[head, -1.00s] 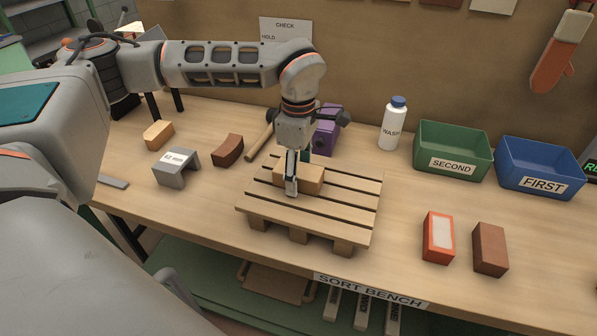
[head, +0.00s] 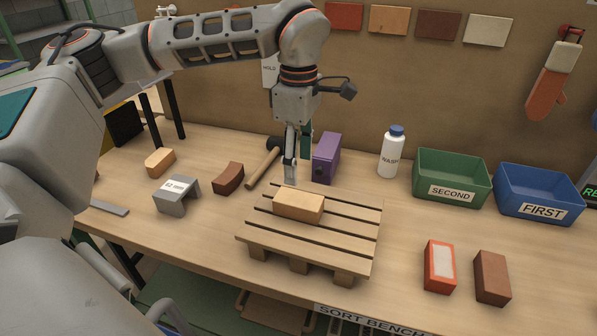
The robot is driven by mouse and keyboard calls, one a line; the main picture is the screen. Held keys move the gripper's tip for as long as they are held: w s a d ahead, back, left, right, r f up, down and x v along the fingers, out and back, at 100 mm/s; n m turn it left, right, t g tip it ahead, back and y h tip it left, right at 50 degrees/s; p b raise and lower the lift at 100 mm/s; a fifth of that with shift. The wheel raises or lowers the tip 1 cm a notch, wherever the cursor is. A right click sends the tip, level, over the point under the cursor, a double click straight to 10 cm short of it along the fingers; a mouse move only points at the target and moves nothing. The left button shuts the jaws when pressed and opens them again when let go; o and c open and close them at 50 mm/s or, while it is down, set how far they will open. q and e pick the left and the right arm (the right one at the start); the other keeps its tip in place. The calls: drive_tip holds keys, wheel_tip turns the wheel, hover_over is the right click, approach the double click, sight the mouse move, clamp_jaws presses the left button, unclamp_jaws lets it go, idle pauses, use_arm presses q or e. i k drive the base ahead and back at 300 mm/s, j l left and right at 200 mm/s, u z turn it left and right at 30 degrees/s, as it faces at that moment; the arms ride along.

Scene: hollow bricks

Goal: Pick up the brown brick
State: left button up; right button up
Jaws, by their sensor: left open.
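A plain brown brick (head: 491,278) lies on the bench at the right front, apart from both grippers. A smaller dark brown curved brick (head: 228,178) lies left of the pallet. A tan brick (head: 299,207) rests on the slatted wooden pallet (head: 350,238). My left gripper (head: 297,170) points down, open and empty, above the back of the pallet and just behind the tan brick. One finger partly hides the other. My right gripper is not in view.
An orange-red brick with a pale face (head: 440,266) stands close left of the brown brick. A hammer (head: 264,167) and a grey gauge (head: 175,194) are left.

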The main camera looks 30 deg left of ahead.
sight(491, 281)
drive_tip(key=k+l, duration=0.8)
drive_tip(key=l, duration=0.1)
